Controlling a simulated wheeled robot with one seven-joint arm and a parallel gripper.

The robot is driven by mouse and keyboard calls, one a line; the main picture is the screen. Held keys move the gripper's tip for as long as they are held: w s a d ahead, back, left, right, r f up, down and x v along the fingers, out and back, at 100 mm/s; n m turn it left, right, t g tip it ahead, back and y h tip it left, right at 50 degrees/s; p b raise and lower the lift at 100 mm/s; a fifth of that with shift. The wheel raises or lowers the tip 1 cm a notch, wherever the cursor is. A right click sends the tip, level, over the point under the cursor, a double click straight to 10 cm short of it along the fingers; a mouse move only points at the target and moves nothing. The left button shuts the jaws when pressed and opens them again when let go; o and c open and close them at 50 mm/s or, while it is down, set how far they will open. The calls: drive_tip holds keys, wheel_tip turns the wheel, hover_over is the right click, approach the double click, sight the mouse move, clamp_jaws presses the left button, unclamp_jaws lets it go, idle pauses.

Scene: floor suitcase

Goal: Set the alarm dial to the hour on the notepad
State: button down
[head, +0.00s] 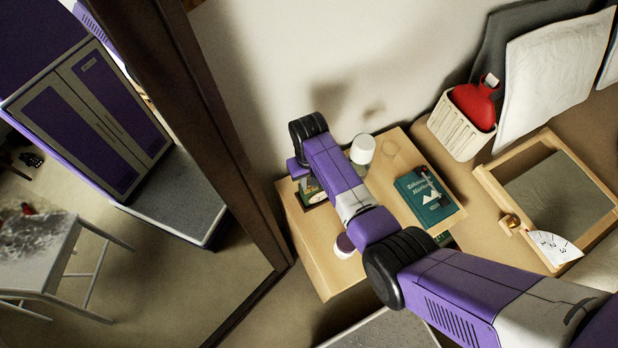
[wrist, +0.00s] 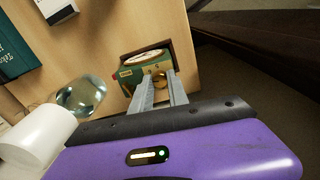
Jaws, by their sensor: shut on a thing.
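A small green clock (head: 313,193) with a cream round face stands near the left edge of the wooden bedside table, partly hidden by my arm. In the wrist view the clock (wrist: 128,77) shows its pale face edge-on and a brass knob (wrist: 158,77) on the side towards me. My gripper (wrist: 160,86) is shut on the brass knob, a finger on each side of it. The face is too oblique to read. I cannot make out a notepad with an hour on it.
A dark post stands left.

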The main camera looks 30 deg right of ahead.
drive_tip(key=shift+n, duration=1.2)
drive_tip(key=shift+w, duration=0.1)
drive_tip(key=c, duration=1.3)
unclamp_jaws()
drive_tip(key=shift+r+p, duration=0.35)
drive_tip(key=shift+r, duration=3.6)
